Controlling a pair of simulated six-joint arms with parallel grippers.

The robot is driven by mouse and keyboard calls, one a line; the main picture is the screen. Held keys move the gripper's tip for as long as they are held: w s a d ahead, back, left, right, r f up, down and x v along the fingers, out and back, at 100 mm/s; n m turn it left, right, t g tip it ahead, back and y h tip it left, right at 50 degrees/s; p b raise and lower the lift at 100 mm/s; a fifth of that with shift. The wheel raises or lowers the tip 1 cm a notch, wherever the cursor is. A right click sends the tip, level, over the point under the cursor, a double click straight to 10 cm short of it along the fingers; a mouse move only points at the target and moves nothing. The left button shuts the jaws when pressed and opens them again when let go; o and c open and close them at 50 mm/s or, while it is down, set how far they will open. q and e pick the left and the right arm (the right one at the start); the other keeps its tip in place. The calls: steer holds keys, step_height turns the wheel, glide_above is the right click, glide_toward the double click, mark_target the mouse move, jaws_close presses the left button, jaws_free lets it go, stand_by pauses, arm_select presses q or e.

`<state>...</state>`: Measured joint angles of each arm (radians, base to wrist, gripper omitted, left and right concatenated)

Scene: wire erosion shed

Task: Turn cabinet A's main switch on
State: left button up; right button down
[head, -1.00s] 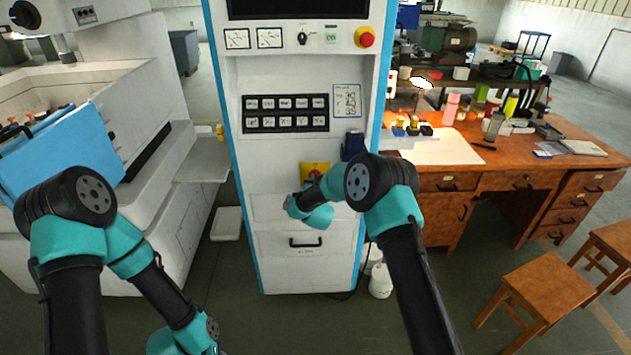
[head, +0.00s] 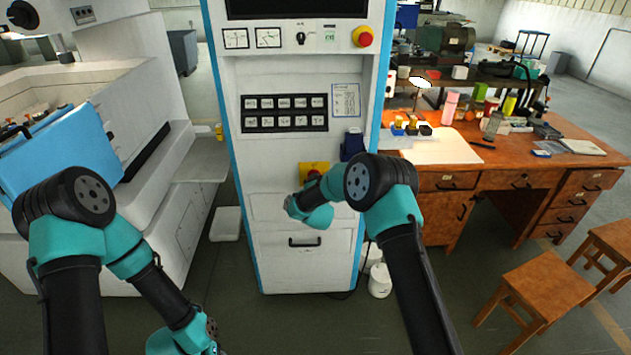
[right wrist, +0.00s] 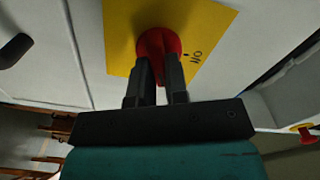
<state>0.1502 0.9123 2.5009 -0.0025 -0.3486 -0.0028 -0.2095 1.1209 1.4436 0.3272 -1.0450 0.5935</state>
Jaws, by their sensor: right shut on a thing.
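Cabinet A is the white cabinet (head: 290,75) with blue edges in the middle of the head view. Its main switch is a red rotary knob (right wrist: 158,42) on a yellow plate (right wrist: 213,22), close up in the right wrist view. In the head view my right arm hides most of the yellow plate (head: 309,168) and the knob. My right gripper (right wrist: 160,64) is shut on the red knob, one finger on each side. An I/O mark shows on the plate beside the knob. My left arm is at the lower left of the head view, its gripper out of frame.
A red emergency button (head: 363,37) sits at the cabinet's upper right. A drawer handle (head: 305,243) is below my right arm. A wooden desk (head: 490,180) with many items and stools (head: 535,287) stand to the right. A white machine (head: 150,210) stands to the left.

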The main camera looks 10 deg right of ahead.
steer(key=m, duration=0.5)
steer(key=shift+f, duration=0.1)
steer(key=shift+m, duration=0.3)
steer(key=c, duration=1.1)
jaws_free()
steer(key=s, duration=0.5)
steer(key=s+a, duration=0.1)
steer(key=s, duration=1.1)
steer(key=shift+s+a, duration=0.15)
steer(key=shift+s, duration=0.05)
